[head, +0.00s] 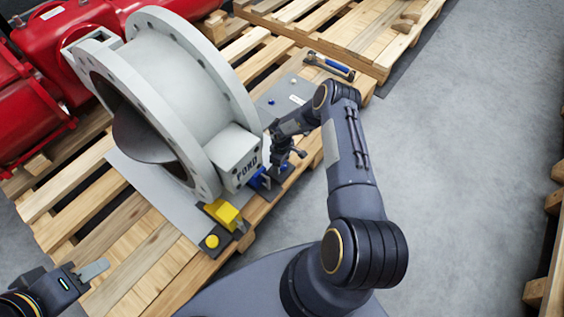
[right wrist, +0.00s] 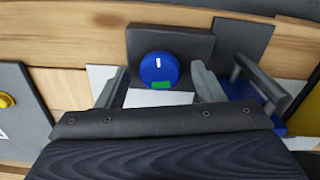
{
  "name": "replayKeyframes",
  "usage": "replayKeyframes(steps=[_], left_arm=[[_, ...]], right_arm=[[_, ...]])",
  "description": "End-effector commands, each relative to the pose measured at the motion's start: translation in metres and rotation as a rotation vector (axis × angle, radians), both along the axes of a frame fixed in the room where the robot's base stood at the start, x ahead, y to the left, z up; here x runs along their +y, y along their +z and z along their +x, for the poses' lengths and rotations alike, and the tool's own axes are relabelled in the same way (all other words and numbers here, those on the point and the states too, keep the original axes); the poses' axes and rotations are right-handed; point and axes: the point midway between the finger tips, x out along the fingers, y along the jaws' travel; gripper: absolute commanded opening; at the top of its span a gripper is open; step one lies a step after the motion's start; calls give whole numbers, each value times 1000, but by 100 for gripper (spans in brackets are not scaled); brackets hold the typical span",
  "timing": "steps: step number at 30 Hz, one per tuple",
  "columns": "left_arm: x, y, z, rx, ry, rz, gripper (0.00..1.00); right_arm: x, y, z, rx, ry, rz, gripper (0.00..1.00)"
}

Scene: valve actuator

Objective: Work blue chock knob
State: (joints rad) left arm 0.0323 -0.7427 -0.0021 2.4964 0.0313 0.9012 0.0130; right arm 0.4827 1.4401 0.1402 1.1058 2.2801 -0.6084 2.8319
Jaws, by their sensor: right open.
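The blue chock knob (right wrist: 158,70) shows in the right wrist view as a round blue disc with a white mark and a green patch at its lower edge. It sits in front of a dark square plate (right wrist: 190,44). My right gripper (right wrist: 160,84) is open, with one finger on each side of the knob; I cannot tell whether they touch it. In the head view my right gripper (head: 284,162) is low beside the valve's white box, where blue parts (head: 260,180) show; which is the knob is unclear. My left gripper (head: 92,271) is at the lower left, away from the valve.
A big grey valve ring (head: 190,85) stands on a wooden pallet (head: 130,275). A yellow block (head: 222,213) is near its white box (head: 236,158). A dark handle (right wrist: 262,82) is right of the knob. A wrench (head: 330,66) lies behind.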

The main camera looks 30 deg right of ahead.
Motion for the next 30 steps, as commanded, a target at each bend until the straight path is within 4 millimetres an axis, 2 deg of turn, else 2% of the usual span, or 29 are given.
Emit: replayKeyframes(steps=[5, 18, 22, 30], left_arm=[[0, 2, 0, 0, 0, 0, 36], [0, 26, 0, 0, 0, 0, 36], [0, 28, 0, 0, 0, 0, 36], [0, 27, 0, 0, 0, 0, 36]], right_arm=[[0, 4, 0, -1, 0, -1, 62], [0, 70, 0, 0, 1, 0, 62], [0, 78, 0, 0, 0, 0, 62], [0, 78, 0, 0, 0, 0, 62]])
